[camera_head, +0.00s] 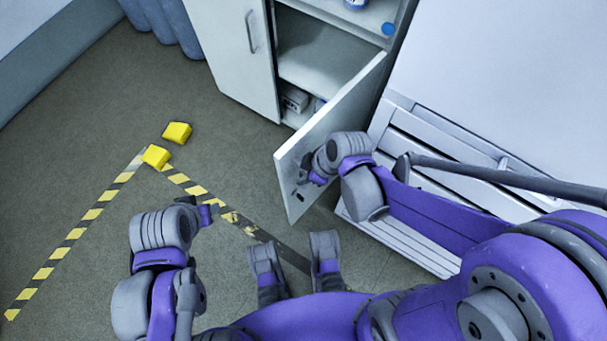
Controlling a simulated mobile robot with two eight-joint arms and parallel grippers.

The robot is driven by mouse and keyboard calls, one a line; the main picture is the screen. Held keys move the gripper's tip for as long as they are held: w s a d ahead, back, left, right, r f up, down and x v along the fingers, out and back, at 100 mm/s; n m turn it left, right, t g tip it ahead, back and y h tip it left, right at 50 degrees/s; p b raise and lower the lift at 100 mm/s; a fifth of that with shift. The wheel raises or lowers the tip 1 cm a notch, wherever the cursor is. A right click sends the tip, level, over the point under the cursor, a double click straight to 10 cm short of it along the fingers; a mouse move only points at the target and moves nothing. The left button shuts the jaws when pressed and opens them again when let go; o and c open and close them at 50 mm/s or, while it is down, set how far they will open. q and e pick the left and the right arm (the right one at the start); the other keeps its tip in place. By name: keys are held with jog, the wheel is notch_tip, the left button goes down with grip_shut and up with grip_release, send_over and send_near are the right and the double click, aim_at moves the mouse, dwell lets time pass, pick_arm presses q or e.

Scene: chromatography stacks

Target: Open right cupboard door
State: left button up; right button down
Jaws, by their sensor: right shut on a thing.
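The right cupboard door (336,112) is a pale panel standing ajar, swung out from the cupboard toward me. My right gripper (305,178) is at the door's free edge, shut on its handle, which is mostly hidden by the gripper. The left cupboard door (232,52) is closed and has a curved metal handle. Behind the open door, shelves (318,57) with a few items show. My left gripper (209,213) is held low over the floor, away from the cupboard; its fingers are too small to read.
Two yellow blocks (177,132) lie on the floor at the corner of yellow-black tape (85,222). A white slatted unit (400,240) stands close at the right of the open door and my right arm. The floor (75,140) at left is clear.

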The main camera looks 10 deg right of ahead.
jog(key=c, duration=1.2)
grip_release()
jog(key=shift+o, duration=0.2)
jog(key=p+v, duration=0.4)
jog(key=v, duration=0.7)
